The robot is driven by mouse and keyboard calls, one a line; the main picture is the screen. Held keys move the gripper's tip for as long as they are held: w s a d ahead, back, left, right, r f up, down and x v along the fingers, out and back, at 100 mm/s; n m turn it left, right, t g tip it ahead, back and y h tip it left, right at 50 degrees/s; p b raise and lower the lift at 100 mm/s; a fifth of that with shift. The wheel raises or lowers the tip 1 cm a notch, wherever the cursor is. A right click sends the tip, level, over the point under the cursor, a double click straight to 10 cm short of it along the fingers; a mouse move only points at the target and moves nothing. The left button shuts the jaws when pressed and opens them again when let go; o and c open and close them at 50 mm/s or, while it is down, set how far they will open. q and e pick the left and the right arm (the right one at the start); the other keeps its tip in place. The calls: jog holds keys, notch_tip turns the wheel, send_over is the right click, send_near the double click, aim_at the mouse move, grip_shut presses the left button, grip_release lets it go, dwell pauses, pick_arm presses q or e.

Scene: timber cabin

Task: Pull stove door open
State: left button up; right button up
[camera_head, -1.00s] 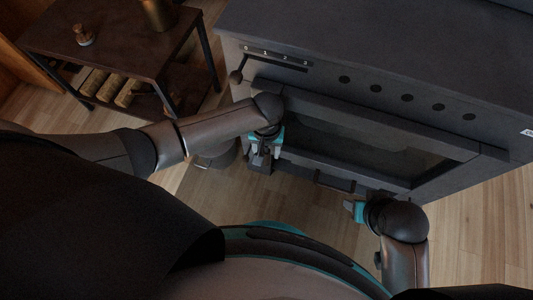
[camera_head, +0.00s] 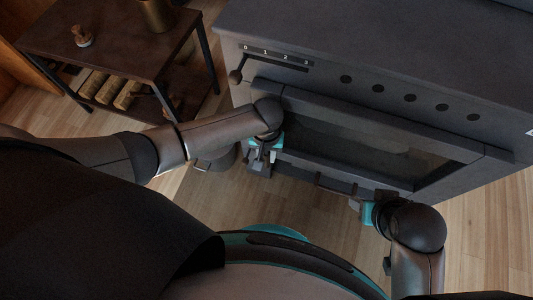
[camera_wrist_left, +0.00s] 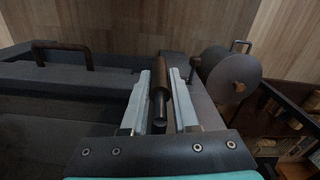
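The dark grey stove (camera_head: 400,60) fills the upper right of the head view. Its door, with a dark glass pane (camera_head: 365,150), faces down toward me. My left gripper (camera_head: 262,165) is at the left edge of the door. In the left wrist view, a brown and black rod-like handle (camera_wrist_left: 160,98) lies between its two pale fingers (camera_wrist_left: 161,78), which stand close on both sides and appear shut on it. My right gripper (camera_head: 362,208) is beside the lower right of the stove front, partly hidden by its wrist; its fingers are unclear.
A U-shaped handle (camera_wrist_left: 62,52) is on the stove at the left of the wrist view. A control lever (camera_head: 236,76) sticks out of the stove's left front. A dark side table (camera_head: 115,45) with logs (camera_head: 108,90) below stands at upper left. Wooden floor shows at right.

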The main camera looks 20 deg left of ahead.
pick_arm(q)
grip_shut()
dwell(0.9)
